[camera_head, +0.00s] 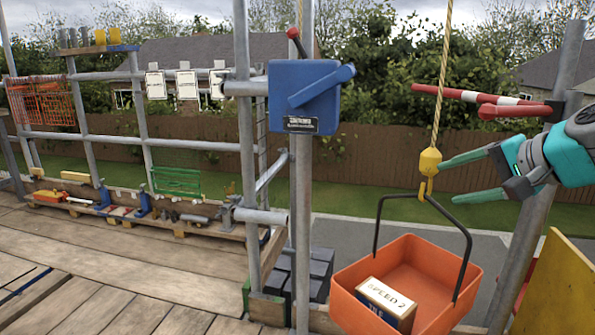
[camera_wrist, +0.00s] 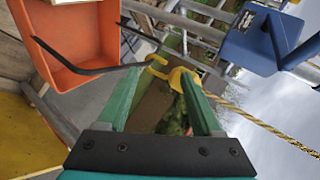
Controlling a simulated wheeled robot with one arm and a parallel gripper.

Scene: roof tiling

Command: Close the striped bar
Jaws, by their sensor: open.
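The striped bar (camera_head: 459,94) is red and white. It juts left from the slanted grey post at the upper right, with a shorter red piece beside it. Its free end is in the air, left of the hanging rope. It does not show in the wrist view. My gripper (camera_head: 452,182), with green fingers, is open and empty, below the bar. Its fingertips point left, close to the yellow hook (camera_head: 429,165). In the wrist view the hook (camera_wrist: 172,74) appears around the tips of my open gripper (camera_wrist: 163,78); I cannot tell whether they touch.
An orange bucket (camera_head: 345,293) hangs from the hook on a rope (camera_head: 442,80) and holds a box (camera_head: 388,297). A blue winch box (camera_head: 303,97) is on a scaffold post to the left. A yellow panel (camera_head: 556,295) stands at lower right.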

